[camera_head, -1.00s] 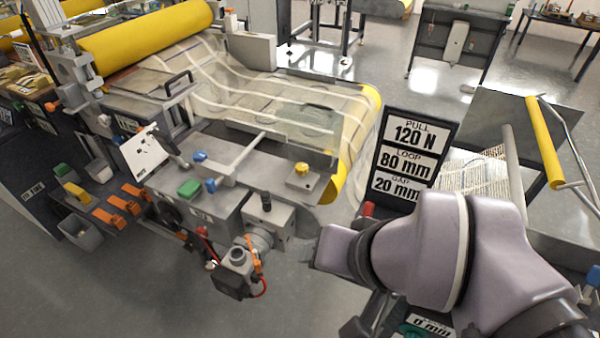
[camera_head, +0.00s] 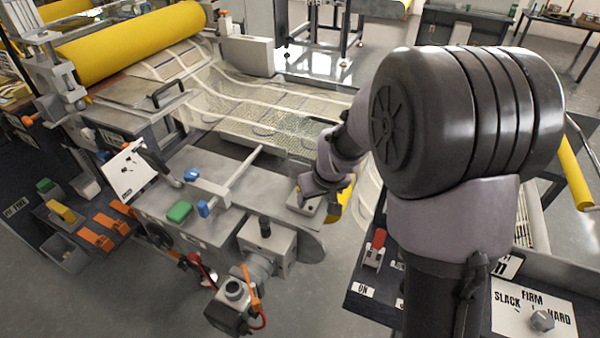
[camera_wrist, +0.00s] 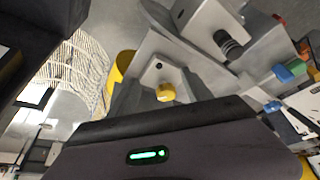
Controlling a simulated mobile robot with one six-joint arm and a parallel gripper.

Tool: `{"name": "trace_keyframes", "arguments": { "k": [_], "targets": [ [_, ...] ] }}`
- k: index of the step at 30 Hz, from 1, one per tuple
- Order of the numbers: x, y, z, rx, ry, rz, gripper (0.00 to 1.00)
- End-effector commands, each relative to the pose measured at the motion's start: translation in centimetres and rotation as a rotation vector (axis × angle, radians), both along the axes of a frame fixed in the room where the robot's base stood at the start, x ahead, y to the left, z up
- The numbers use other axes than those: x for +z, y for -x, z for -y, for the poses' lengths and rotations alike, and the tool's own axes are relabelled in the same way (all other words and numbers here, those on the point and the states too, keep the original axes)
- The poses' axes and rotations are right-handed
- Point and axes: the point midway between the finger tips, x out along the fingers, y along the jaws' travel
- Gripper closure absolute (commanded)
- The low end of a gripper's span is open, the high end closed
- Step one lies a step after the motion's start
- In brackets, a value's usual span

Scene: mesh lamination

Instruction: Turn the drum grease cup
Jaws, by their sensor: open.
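A round yellow cap on a grey block (camera_wrist: 152,80), which looks like the drum grease cup (camera_wrist: 166,92), shows near the middle of the wrist view. My gripper (camera_wrist: 160,130) shows there as a dark bar with a green light along the bottom edge. It is open, and its fingertips cannot be made out. The cup appears just beyond the bar, with no visible contact. In the head view my wrist (camera_head: 335,165) reaches over the same grey block (camera_head: 303,202) and hides the cup.
The laminating machine holds a yellow roller (camera_head: 130,45) and pale mesh (camera_head: 260,110). A green button (camera_head: 179,211) and blue-ended bar (camera_head: 204,208) lie left of the block. A motor unit (camera_head: 235,292) hangs in front. A panel with a red switch (camera_head: 376,243) stands right.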

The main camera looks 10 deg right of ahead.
Motion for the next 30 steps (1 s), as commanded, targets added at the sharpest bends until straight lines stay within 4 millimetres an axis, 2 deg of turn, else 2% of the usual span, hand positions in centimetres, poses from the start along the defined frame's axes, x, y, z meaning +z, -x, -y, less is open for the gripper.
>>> {"name": "trace_keyframes", "arguments": {
  "k": [3,9,12,15,25,30],
  "targets": [
    [-0.2,-2.9,-0.5,0.000,-0.001,0.000,0.42],
    [-0.2,-6.8,-1.1,-0.001,0.000,-0.001,0.42],
    [-1.8,-7.1,-1.1,-0.001,-0.001,-0.004,0.42],
    [-2.5,-7.5,-1.2,-0.002,0.000,-0.002,0.42],
    [-2.8,-7.7,-1.2,-0.001,-0.002,-0.001,0.42],
    [-2.8,-7.6,-1.2,-0.001,-0.001,-0.002,0.75]
  ]
}}
